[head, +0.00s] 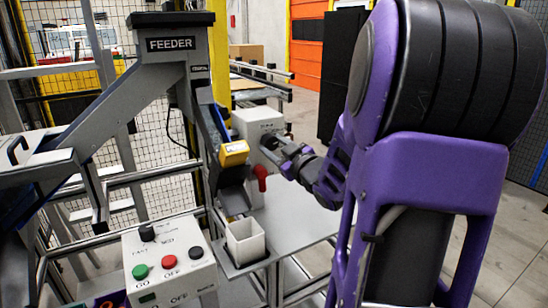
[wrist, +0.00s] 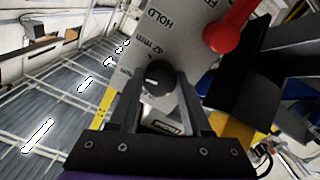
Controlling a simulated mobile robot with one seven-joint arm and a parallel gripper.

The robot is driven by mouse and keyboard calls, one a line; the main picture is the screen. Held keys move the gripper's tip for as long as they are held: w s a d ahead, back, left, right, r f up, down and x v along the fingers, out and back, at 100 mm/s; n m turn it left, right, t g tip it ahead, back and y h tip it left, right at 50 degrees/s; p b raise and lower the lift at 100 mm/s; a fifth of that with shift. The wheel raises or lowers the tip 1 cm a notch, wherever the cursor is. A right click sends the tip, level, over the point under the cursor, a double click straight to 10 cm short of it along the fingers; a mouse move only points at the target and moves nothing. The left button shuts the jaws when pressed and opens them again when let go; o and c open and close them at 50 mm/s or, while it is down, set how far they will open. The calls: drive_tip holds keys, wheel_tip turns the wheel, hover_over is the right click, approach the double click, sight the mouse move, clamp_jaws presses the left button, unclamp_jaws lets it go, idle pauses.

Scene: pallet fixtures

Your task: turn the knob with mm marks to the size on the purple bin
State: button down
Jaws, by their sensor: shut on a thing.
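The dark round knob (wrist: 158,77) sits on a grey panel in the wrist view, with a "42 mm" mark beside it; other marks are hidden or unreadable. My gripper (head: 280,148) reaches the right face of the grey box (head: 250,125) in the head view. Its two fingers are shut on the knob, one on each side, in the wrist view. The knob is mostly hidden by the fingers in the head view. A small purple patch (head: 112,300) shows at the bottom left edge; I cannot tell whether it is the purple bin, and no size is readable there.
The feeder (head: 180,60) chute ends left of the box, above a white bin (head: 244,240). A button box (head: 168,262) stands in front. My arm blocks the right side.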

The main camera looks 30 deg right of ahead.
drive_tip(key=shift+n+b, duration=1.65)
drive_tip(key=shift+n, duration=0.05)
drive_tip(key=shift+r, duration=0.1)
drive_tip(key=shift+c, duration=1.8)
unclamp_jaws()
drive_tip(key=shift+s, duration=0.1)
